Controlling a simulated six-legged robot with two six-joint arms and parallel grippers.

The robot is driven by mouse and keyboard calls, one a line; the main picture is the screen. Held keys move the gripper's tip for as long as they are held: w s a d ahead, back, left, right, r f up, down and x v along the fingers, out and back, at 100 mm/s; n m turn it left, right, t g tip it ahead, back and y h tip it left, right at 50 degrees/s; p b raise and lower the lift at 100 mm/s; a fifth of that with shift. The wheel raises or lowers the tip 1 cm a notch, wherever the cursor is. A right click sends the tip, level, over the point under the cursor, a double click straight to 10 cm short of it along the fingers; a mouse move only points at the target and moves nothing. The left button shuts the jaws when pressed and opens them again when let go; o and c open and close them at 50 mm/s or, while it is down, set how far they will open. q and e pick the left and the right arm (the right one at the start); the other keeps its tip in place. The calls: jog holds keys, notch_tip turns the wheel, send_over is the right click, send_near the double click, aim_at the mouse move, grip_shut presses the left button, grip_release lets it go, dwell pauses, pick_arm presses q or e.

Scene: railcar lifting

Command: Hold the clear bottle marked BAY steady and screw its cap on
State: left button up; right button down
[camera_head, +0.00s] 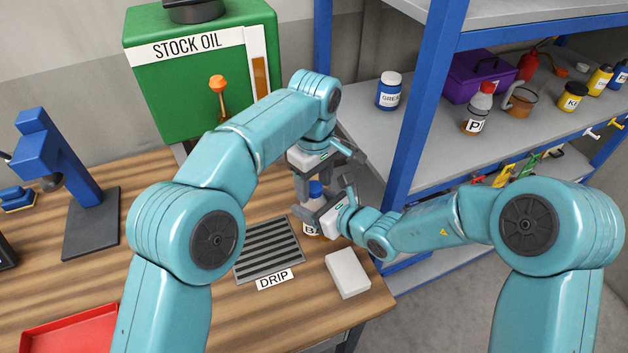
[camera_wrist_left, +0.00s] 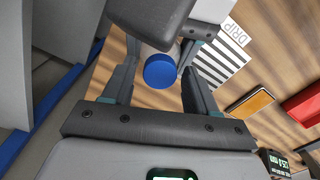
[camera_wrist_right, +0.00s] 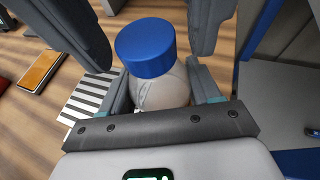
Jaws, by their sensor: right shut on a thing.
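The clear bottle (camera_head: 311,231) stands upright on the wooden bench, its label partly hidden with only a "B" clear. Its blue cap (camera_head: 315,188) sits on top; I cannot tell how tight it is. My right gripper (camera_head: 319,207) is shut on the bottle below the cap; the right wrist view shows the bottle body (camera_wrist_right: 163,92) between its fingers. My left gripper (camera_head: 324,171) is open just above. In the left wrist view its fingers stand on either side of the cap (camera_wrist_left: 160,71), with gaps between.
A striped drip grate (camera_head: 268,250) lies left of the bottle and a white block (camera_head: 347,273) in front. The green stock oil tank (camera_head: 200,85) stands behind. A blue shelf post (camera_head: 425,100) rises close on the right. A red tray (camera_head: 70,335) is front left.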

pick_arm(q)
jog(key=c, duration=1)
jog(key=shift+o, duration=0.2)
jog(key=m, duration=0.4)
jog(key=shift+m, duration=0.4)
jog(key=m, duration=1.7)
jog(key=o, duration=1.3)
jog(key=shift+c, duration=0.2)
notch_tip(320, 180, up, 7)
jog(key=shift+w+r, duration=0.1)
jog(key=shift+r, duration=0.05)
